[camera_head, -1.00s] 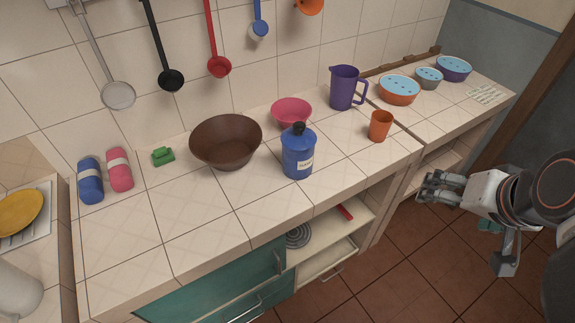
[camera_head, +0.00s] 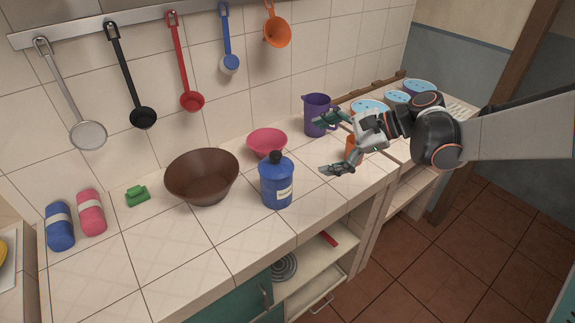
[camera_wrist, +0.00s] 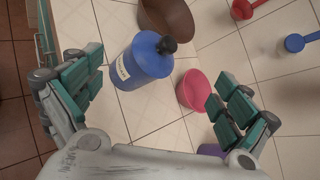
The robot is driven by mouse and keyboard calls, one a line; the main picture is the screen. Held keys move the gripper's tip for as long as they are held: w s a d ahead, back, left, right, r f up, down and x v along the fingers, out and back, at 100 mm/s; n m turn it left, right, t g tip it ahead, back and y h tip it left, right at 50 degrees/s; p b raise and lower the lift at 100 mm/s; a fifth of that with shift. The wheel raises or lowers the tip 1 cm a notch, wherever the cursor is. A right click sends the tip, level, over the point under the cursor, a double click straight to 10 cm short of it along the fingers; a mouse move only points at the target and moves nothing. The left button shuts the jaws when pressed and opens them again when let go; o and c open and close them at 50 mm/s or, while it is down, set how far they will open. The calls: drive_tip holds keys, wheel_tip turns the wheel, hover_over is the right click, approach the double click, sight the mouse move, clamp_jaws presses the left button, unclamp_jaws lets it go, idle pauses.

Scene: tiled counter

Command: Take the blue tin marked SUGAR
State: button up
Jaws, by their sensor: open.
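The blue tin (camera_head: 275,186) stands upright on the tiled counter, with a black knob on its lid and a pale label on its front. In the wrist view the tin (camera_wrist: 146,62) shows ahead, between and beyond the spread green fingers of my gripper (camera_wrist: 160,93), nearer the left finger.
A brown bowl (camera_head: 202,178) stands left of the tin and a pink bowl (camera_head: 267,144) behind it. A purple jug (camera_head: 317,113) stands behind my gripper, which partly hides an orange cup (camera_head: 350,146). The counter in front of the brown bowl is clear.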

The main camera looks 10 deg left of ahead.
sight(292, 163)
drive_tip(key=w+a+f+g+y, duration=0.1)
drive_tip(key=f, duration=0.2)
drive_tip(key=w+a+f+m+g+y, duration=0.1)
drive_tip(key=a+f+g+y, duration=0.1)
drive_tip(key=f, duration=0.1)
drive_tip(key=w+a+f+m+g+y, duration=0.1)
drive_tip(key=a+f+g, duration=0.1)
drive_tip(key=f, duration=0.1)
drive_tip(key=shift+w+f+y+b, duration=0.15)
drive_tip(key=shift+w+y+b, duration=0.25)
drive_tip(key=shift+m+g, duration=0.3)
wheel_tip(292, 163, down, 9)
drive_tip(key=b, duration=0.2)
drive_tip(key=shift+s+b, duration=0.1)
drive_tip(key=shift+b, duration=0.2)
drive_tip(key=shift+a+f, duration=0.15)
drive_tip(key=shift+a, duration=0.05)
drive_tip(key=shift+s+a, duration=0.3)
drive_tip(key=shift+a, duration=0.3)
drive_tip(key=b+x, duration=0.2)
drive_tip(key=x, duration=0.3)
drive_tip(key=shift+s+a, duration=0.15)
drive_tip(key=shift+a, duration=0.25)
drive_tip(key=shift+r, duration=0.25)
drive_tip(key=c, duration=1.6)
